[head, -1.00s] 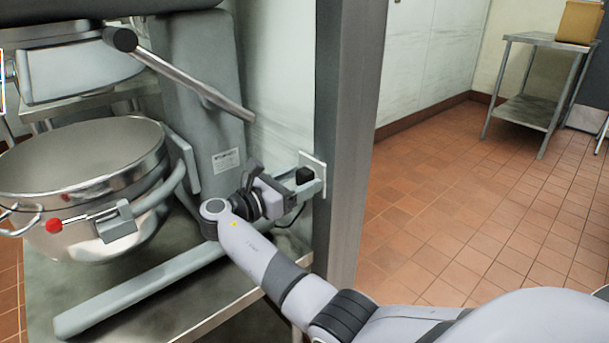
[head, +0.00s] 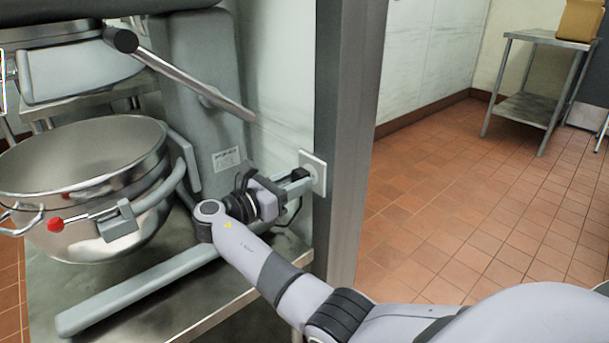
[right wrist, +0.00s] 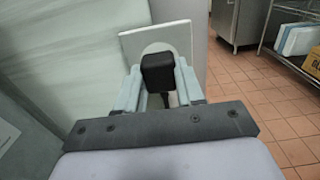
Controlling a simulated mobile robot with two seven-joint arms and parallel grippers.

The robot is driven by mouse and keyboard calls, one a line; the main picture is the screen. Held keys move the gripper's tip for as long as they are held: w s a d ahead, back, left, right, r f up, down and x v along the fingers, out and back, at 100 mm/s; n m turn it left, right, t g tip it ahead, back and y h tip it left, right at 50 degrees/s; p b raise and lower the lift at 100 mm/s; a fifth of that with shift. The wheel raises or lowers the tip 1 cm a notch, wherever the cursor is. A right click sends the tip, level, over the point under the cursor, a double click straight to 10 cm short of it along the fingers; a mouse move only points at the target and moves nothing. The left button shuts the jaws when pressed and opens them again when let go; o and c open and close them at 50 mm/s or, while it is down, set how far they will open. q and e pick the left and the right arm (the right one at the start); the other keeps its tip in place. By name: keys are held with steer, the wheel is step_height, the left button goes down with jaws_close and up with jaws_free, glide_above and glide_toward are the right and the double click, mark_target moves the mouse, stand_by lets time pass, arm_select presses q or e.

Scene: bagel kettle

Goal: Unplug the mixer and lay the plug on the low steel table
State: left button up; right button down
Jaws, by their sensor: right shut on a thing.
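The black plug (right wrist: 157,72) is between the fingers of my right gripper (head: 300,182), which is shut on it. The plug also shows in the head view (head: 301,174). It is close in front of the pale wall socket plate (head: 316,172), which also shows in the right wrist view (right wrist: 158,40); I cannot tell whether its prongs are clear. A dark cord (head: 293,214) hangs below the gripper. The grey mixer (head: 190,100) with its steel bowl (head: 75,165) stands on a low steel table (head: 215,312). My left gripper is not in view.
A grey post (head: 350,140) stands right of the socket. The mixer's lever (head: 190,75) slopes down above my gripper, and its base leg (head: 140,292) crosses the tabletop. Another steel table (head: 545,40) with a box stands at the far right. The tiled floor between is clear.

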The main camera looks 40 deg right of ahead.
steer(key=shift+s+a+p, duration=0.2)
steer(key=shift+a+p, duration=0.3)
steer(key=shift+a, duration=1.85)
